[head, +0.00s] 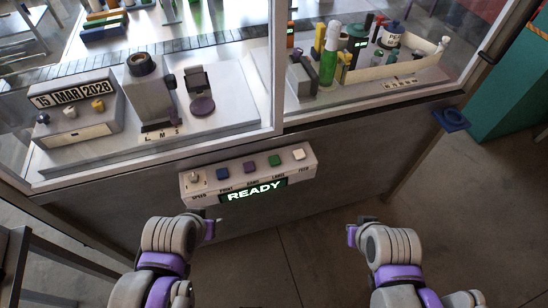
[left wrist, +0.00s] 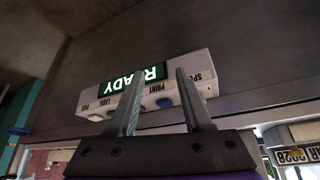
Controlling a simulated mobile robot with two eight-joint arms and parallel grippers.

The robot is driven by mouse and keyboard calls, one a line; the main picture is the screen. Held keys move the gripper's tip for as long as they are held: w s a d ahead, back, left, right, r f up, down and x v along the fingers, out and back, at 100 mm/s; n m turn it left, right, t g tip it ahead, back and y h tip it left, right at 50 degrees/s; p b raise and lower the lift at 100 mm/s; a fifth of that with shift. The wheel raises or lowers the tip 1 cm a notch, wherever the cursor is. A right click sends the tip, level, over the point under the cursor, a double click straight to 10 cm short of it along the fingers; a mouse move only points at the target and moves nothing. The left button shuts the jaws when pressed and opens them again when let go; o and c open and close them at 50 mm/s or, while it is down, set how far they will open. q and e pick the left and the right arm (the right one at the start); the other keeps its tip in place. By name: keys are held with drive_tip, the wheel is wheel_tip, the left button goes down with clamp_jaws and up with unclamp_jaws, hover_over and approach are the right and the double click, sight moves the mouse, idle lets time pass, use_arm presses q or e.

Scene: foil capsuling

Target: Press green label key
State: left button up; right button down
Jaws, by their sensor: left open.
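The green label key (head: 274,160) sits on the sloping control panel (head: 213,177) below the cabinet window, between a purple key (head: 249,167) and a white key (head: 298,154). The panel's display (head: 253,191) reads READY. My left gripper (head: 212,228) is in front of the panel's left end, apart from the green key. In the left wrist view it is open and empty (left wrist: 160,60), its fingers pointing at the panel, which appears upside down; one finger covers part of the key row. My right gripper (head: 352,235) is to the right of the panel; its jaws are not clear.
The panel also has a speed knob (head: 194,175) and a blue key (head: 222,173). Behind the glass stand a date block (head: 75,112), a grey machine (head: 148,88) and a green bottle (head: 329,57). The floor between my arms is clear.

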use_arm(q)
clamp_jaws()
idle(1.5)
